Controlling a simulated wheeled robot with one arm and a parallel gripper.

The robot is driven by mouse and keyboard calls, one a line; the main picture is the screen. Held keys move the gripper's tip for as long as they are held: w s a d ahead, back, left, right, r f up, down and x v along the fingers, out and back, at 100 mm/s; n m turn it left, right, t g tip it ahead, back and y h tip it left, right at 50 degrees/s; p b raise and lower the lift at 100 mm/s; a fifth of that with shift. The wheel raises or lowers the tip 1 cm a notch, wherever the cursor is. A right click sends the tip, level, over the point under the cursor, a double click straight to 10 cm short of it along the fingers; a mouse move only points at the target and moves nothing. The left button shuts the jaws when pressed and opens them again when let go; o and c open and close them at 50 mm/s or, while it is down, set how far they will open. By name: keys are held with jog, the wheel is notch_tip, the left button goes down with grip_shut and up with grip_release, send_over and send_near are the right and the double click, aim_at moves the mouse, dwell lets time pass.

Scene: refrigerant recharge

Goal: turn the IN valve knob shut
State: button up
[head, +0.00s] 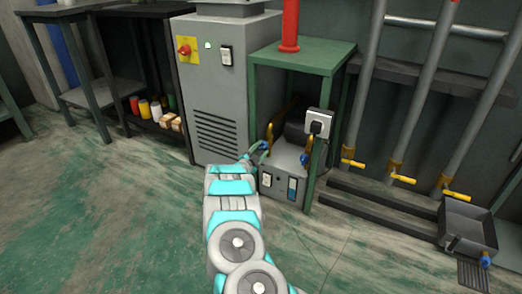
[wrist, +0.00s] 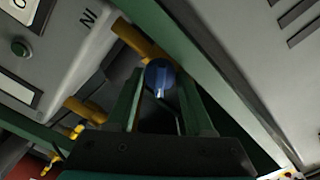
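The IN valve knob (wrist: 160,74) is a round blue knob with a pale mark, on a yellow pipe (wrist: 137,40) beside the upside-down letters "IN" on a grey unit. My gripper (wrist: 162,90) has one finger on each side of the knob, which sits near the fingertips. A gap seems to show on both sides, so the fingers look open; contact is not clear. In the head view my gripper (head: 257,150) reaches the left side of the grey recharge unit (head: 284,183), by a small blue knob (head: 263,146). A second blue knob (head: 304,159) is on the unit's right.
The unit stands under a green table (head: 305,55) whose legs are close to my gripper. A tall grey cabinet (head: 212,95) is just left. A socket box (head: 318,122) hangs at the right leg. Pipes with yellow handles (head: 352,163) stand further right. The floor in front is clear.

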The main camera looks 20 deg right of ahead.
jog(key=o, duration=0.4)
